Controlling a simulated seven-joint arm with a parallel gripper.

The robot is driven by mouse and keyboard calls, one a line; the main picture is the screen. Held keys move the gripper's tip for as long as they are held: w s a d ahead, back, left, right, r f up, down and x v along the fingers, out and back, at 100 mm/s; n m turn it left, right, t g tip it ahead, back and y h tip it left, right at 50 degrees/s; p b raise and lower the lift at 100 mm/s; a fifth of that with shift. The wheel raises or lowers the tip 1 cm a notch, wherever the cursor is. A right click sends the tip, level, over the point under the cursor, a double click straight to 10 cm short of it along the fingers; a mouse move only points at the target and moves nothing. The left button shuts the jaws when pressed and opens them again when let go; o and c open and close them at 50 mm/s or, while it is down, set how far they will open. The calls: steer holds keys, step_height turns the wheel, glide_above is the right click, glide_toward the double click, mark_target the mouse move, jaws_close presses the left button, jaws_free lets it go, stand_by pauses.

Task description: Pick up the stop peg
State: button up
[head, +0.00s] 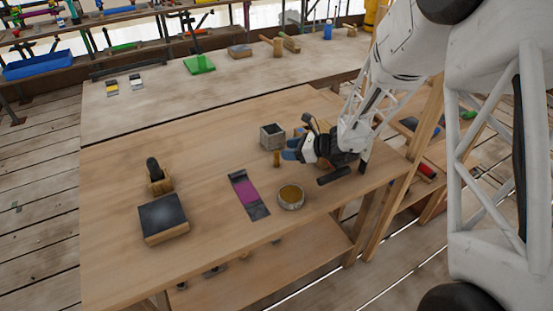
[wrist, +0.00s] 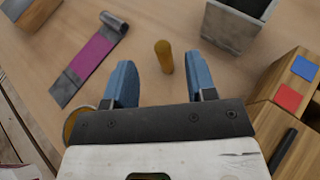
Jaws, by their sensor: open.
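The stop peg is most likely the small yellow-brown peg (wrist: 164,56) standing upright on the wooden table, seen between my blue fingertips in the wrist view. It also shows in the head view (head: 276,159), just left of my gripper. My gripper (wrist: 158,82) is open and empty, with one blue finger on each side of the peg's line.
A grey square container (head: 272,137) stands behind the peg. A round tin (head: 291,197), a purple-and-grey strip (head: 248,194) and a dark-topped block (head: 163,219) lie on the table. A wooden block with coloured squares (wrist: 295,80) is close on the right.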

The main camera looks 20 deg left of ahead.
mark_target(277, 151)
steer(key=shift+x, duration=1.1)
steer(key=shift+f+x, duration=0.2)
steer(key=shift+x, duration=2.4)
steer(key=shift+d, duration=0.15)
steer(key=shift+w, duration=0.1)
jaws_close()
